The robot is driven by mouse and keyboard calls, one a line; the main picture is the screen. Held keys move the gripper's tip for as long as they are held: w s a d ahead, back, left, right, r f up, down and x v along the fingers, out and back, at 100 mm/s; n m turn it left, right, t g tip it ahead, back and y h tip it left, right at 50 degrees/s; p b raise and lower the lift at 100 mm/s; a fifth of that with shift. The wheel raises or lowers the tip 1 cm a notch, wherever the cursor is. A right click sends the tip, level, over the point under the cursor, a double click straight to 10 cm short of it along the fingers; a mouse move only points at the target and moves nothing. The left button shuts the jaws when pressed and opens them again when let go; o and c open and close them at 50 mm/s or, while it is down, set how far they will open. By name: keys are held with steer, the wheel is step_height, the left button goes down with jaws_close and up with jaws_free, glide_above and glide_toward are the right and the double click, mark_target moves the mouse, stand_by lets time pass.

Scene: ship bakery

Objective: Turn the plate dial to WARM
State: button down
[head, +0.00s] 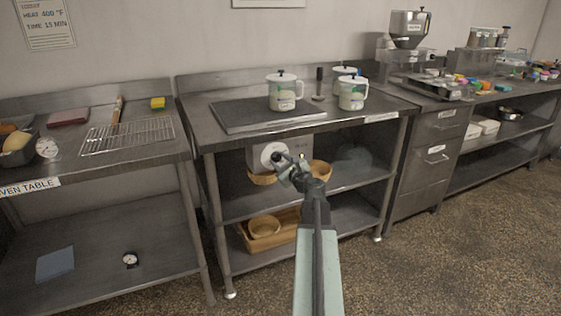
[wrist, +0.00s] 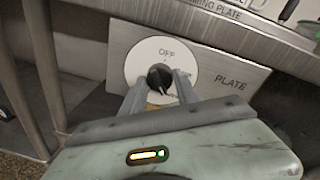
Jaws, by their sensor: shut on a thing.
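The plate dial is a black knob (wrist: 160,77) on a round white disc (wrist: 142,58). The disc is on a grey panel (wrist: 230,85) marked PLATE, and OFF is printed at its top. Other lettering at its right is partly hidden by a finger, and I cannot tell clearly where the knob points. My gripper (wrist: 161,84) is shut on the knob, one finger on each side. In the head view the panel (head: 301,148) hangs under the front of the table top, with its white disc (head: 266,154) at the left. My gripper (head: 284,161) reaches it from the front.
Above the panel is a dark warming plate (head: 238,115) with a white mug (head: 283,93) on it. Table legs (wrist: 45,75) stand close to the left of the dial. Baskets (head: 264,226) sit on the shelves below. The floor (head: 440,265) at right is clear.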

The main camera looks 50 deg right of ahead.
steer(key=c, duration=0.9)
jaws_free()
steer(key=v, duration=0.7)
steer(key=shift+s+a, duration=0.1)
steer(key=shift+s, duration=0.3)
steer(key=shift+w, duration=0.1)
